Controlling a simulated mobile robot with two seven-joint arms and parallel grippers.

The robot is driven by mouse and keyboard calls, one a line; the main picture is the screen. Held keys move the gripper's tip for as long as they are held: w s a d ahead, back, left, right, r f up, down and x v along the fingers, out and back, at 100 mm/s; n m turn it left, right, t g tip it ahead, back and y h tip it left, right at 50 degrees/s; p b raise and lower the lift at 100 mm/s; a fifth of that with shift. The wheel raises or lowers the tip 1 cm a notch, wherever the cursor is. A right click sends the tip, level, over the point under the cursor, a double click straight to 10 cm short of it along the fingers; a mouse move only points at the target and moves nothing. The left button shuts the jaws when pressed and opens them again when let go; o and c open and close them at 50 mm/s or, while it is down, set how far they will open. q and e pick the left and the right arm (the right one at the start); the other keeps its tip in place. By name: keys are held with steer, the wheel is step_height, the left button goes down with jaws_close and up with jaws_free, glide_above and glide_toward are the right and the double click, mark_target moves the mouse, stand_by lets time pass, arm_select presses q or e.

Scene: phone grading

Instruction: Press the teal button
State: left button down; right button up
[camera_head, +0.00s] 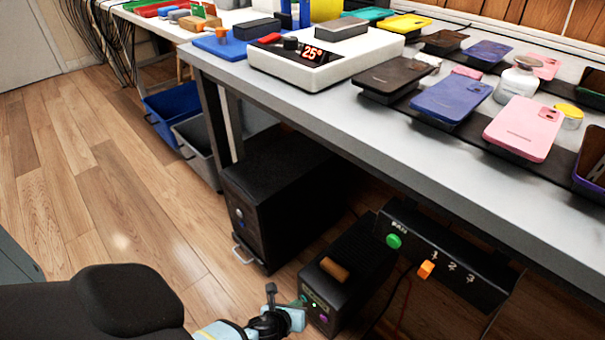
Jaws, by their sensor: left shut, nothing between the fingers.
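A small black box (358,262) stands on the floor under the table, with a brown block (335,269) on top. Its front face carries a tiny lit green spot and a purple button (323,318). My left gripper (298,312) is shut and empty, its tips right at this front face. The gripper covers part of the face, and I cannot tell whether it touches. A round green button (393,241) sits on the black FAN panel (448,262) to the right. My right gripper is not in view.
A larger black cabinet (280,195) stands behind the gripper to the left. The FAN panel also has an orange switch (426,269) with numbers. The grey table (345,112) above bears phones and a white device (325,70) reading 25. Wooden floor at left is clear.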

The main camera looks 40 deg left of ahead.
arm_select(q)
steer(key=shift+s, duration=0.6)
steer(key=shift+s+a+p, duration=0.15)
steer(key=shift+s+p, duration=0.05)
steer(key=shift+s, duration=1.05)
steer(key=shift+s+a+p, duration=0.1)
steer(key=shift+s+p, duration=0.1)
steer(key=shift+s, duration=1)
